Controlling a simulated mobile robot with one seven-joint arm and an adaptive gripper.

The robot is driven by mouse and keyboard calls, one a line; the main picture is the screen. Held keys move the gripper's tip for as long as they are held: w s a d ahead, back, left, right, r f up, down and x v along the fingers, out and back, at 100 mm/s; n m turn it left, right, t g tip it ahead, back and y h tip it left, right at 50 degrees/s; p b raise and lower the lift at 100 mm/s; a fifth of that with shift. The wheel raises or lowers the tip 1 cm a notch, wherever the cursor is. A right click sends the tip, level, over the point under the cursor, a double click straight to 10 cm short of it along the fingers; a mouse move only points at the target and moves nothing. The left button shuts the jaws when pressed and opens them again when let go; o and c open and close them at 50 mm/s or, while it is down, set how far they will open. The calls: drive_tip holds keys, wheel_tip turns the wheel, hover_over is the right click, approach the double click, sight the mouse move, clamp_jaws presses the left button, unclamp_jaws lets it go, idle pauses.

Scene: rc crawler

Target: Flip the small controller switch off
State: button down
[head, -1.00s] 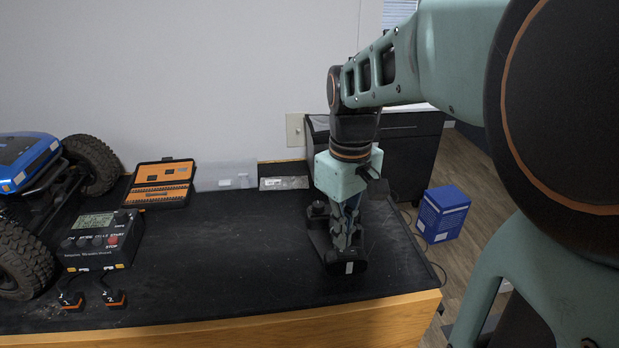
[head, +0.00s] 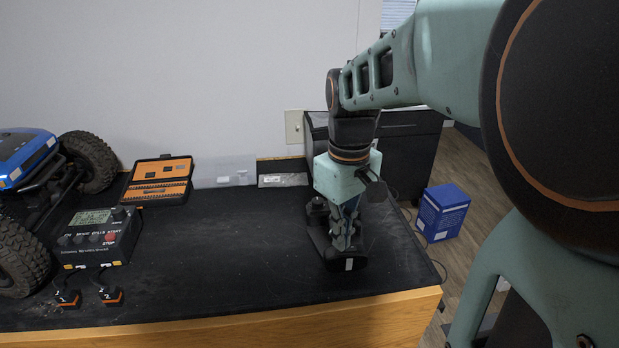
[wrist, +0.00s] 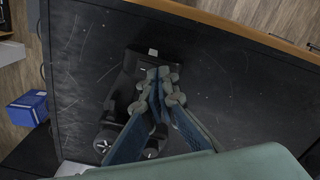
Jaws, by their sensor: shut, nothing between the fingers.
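A small black controller (head: 349,264) lies at the right end of the dark bench top, under my gripper. In the wrist view the controller (wrist: 129,73) shows round wheels at its lower end and a white mark near its upper end. My gripper (head: 344,243) points down over it, and in the wrist view the fingertips (wrist: 160,80) are together with nothing between them. They overlap the controller's body; I cannot tell whether they touch it. The switch and its position cannot be made out, as the fingers cover part of the controller.
A charger box (head: 97,252) with a screen and buttons, two small orange-black blocks (head: 110,296), an orange tool case (head: 160,182) and a blue crawler (head: 22,155) are at the left. The middle of the bench (head: 230,250) is clear. A blue bin (head: 443,213) stands on the floor.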

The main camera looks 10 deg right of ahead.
drive_tip(key=shift+f, duration=0.25)
drive_tip(key=shift+r+p, duration=2.8)
drive_tip(key=shift+r, duration=0.8)
drive_tip(key=shift+f, duration=0.1)
